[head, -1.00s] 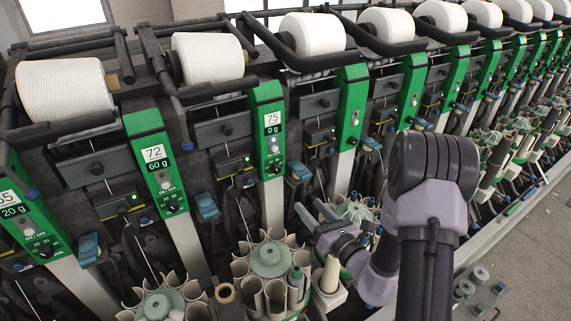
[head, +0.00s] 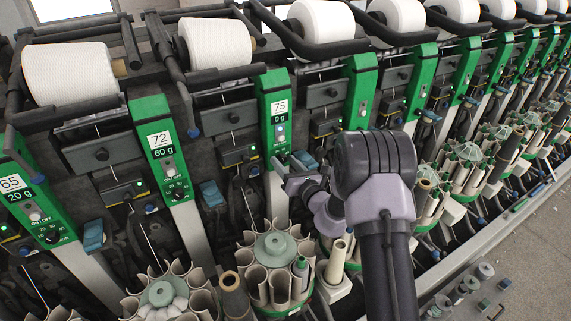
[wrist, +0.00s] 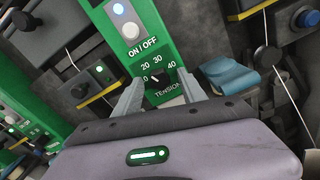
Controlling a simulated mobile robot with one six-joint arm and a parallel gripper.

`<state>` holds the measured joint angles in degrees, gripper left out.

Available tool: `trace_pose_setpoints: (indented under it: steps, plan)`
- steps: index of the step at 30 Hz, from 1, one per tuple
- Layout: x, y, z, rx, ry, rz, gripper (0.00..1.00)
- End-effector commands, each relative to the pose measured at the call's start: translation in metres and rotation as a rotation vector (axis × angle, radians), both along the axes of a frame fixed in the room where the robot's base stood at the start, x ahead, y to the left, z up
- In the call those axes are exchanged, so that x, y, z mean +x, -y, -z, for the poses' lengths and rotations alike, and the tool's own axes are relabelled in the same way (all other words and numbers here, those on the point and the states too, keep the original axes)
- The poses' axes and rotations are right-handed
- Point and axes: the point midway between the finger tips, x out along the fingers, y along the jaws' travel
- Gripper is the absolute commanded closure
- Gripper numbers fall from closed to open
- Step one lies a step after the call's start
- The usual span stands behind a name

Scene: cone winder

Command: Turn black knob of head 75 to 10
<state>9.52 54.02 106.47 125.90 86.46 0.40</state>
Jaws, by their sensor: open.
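Head 75 is a green panel (head: 274,92) in the head view, with a "75" label and a display reading 0 g. Its black knob (wrist: 158,86) shows in the wrist view below the ON/OFF button, above the word TENSION. Numbers 20, 30 and 40 ring it, with a partly hidden number ending in 0 at its left. A small pale mark on the knob points to the upper left. My gripper (wrist: 159,80) is open, with one finger on each side of the knob; contact cannot be told. In the head view my gripper (head: 284,166) covers the knob area.
Head 72 (head: 163,150), reading 60 g, and head 65 (head: 30,190), reading 20 g, stand to the left. A blue lever (wrist: 228,74) is close to the right finger. Below the arm are bobbin magazines (head: 273,246). Floor is free at right.

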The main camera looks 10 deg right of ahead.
Motion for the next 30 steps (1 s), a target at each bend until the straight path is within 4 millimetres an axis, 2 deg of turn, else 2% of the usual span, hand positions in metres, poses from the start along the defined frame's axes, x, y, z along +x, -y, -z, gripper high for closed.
trace_pose_setpoints:
  steps: [2,9,20,30]
  plan:
    - [-0.0002,0.0001,-0.0001,0.0,0.0,0.0,0.51]
    - [-0.0004,0.0001,-0.0001,0.0,0.0,0.0,0.99]
    - [-0.0005,0.0002,0.0007,-0.038,0.012,0.0,1.0]
    - [-0.0005,0.0005,0.0025,-0.264,0.087,0.0,1.0]
